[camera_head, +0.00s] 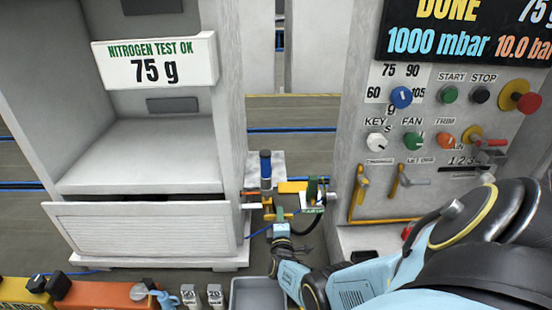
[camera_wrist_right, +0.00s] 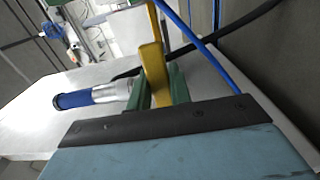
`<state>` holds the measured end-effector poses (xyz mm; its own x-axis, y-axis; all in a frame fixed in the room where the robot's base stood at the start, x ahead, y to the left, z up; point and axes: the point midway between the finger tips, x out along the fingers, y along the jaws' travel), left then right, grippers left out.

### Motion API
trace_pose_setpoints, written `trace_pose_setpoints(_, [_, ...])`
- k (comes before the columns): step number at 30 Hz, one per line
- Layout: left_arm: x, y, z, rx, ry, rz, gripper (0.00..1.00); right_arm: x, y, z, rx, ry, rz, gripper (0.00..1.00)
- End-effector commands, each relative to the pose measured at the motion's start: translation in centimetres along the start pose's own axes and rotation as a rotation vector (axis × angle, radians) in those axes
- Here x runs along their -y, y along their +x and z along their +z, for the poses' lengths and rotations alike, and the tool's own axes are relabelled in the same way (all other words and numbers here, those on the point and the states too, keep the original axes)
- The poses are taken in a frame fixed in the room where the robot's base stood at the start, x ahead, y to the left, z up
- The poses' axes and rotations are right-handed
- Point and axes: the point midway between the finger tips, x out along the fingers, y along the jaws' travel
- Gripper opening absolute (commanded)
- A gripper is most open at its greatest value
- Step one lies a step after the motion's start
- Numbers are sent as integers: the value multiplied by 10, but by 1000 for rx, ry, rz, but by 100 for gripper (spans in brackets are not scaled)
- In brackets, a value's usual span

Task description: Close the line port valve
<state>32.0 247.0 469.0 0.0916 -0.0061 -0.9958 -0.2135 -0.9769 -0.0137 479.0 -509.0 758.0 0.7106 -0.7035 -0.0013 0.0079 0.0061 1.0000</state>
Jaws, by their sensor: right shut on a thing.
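My right gripper (camera_head: 280,216) reaches forward to the pipe fittings between the white cabinet and the control panel. In the right wrist view its green fingers (camera_wrist_right: 158,90) are shut on a yellow lever (camera_wrist_right: 153,65), which stands up between them. A cylinder with a blue end and silver body (camera_wrist_right: 85,97) lies to the left of the fingers in that view. In the head view an upright blue-topped cylinder (camera_head: 265,165) and a yellow bar (camera_head: 293,187) show just beyond the gripper. The valve body is mostly hidden. My left gripper is not in view.
The white cabinet (camera_head: 150,170) shows a "NITROGEN TEST OK 75 g" sign (camera_head: 155,60). The control panel (camera_head: 350,150) on the right has knobs, buttons and small levers. A grey bin (camera_head: 258,293) and an orange box (camera_head: 110,295) are at the front. A blue hose (camera_wrist_right: 205,45) runs close to the fingers.

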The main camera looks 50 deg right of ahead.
Motion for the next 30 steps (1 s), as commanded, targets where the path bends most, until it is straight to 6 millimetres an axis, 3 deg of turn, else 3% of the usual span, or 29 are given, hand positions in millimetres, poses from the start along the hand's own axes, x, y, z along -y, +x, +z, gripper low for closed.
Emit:
trace_pose_setpoints(10, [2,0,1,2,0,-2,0,0,0,1,-1,-12,0,0])
trace_pose_setpoints(11, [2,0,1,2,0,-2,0,0,0,1,-1,-12,1,24])
trace_pose_setpoints(15, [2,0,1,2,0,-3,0,0,0,1,-1,-10,1,42])
trace_pose_setpoints(25, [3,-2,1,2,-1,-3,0,0,-3,0,-1,-6,0,42])
trace_pose_setpoints(30, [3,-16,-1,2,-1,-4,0,-2,-25,0,-1,-6,-3,42])
